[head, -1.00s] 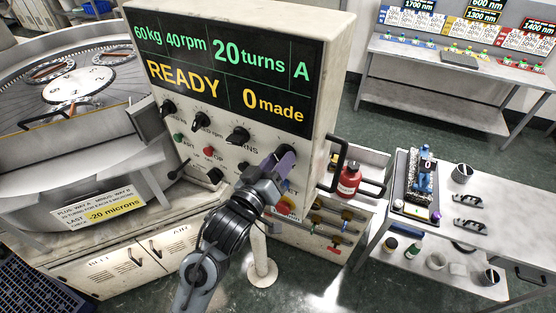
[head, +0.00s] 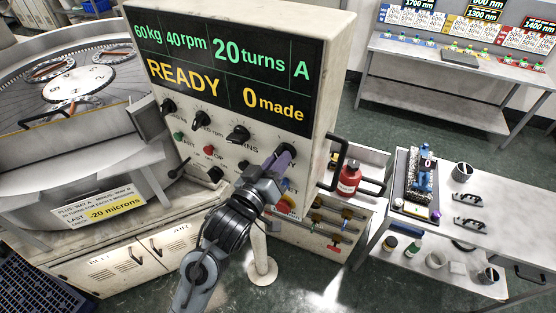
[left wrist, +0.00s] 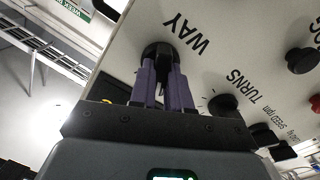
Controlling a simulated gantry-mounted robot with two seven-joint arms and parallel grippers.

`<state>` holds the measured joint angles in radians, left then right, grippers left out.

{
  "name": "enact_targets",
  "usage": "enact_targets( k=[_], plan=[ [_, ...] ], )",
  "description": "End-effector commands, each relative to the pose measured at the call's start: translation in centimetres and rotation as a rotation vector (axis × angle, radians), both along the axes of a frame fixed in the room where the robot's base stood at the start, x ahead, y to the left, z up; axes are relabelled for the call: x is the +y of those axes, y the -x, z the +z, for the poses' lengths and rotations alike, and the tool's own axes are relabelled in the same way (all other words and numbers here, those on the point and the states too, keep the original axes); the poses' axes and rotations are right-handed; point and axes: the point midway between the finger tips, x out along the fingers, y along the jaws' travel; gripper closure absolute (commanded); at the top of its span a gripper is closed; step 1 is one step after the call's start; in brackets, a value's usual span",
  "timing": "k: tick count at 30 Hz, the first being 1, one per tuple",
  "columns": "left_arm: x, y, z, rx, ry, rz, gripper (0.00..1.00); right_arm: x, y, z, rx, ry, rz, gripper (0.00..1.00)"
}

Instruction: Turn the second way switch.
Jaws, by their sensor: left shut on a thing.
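The way switch (left wrist: 159,50) is a black knob beside the word WAY on the control panel in the left wrist view. My left gripper (left wrist: 160,85) has its two purple fingers shut on this knob. In the head view my left gripper (head: 284,158) reaches the right side of the panel and covers the knob. The display (head: 228,72) above reads 60kg, 40rpm, 20turns, A, READY and 0 made. My right gripper is not in view.
The turns knob (head: 238,135) and other knobs sit left of my gripper. A black handle (head: 340,160) sticks out at the panel's right edge, near a red bottle (head: 348,180). A paper sign (head: 102,211) reads -20 microns. A side table (head: 480,190) stands at right.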

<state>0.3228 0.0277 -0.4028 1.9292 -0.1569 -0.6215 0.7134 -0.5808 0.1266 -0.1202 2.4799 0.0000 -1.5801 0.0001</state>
Motion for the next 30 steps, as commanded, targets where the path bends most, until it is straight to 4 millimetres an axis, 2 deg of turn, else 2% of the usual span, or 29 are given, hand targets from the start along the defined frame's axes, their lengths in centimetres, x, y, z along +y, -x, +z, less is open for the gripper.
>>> enact_targets(
  k=[16,30],
  plan=[
    [-0.1,0.0,0.0,-0.208,-0.38,-0.001,1.0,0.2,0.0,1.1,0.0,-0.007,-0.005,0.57],
    [-0.1,0.0,-0.1,-0.401,-0.729,0.0,1.0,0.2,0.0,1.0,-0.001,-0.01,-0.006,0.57]
  ],
)
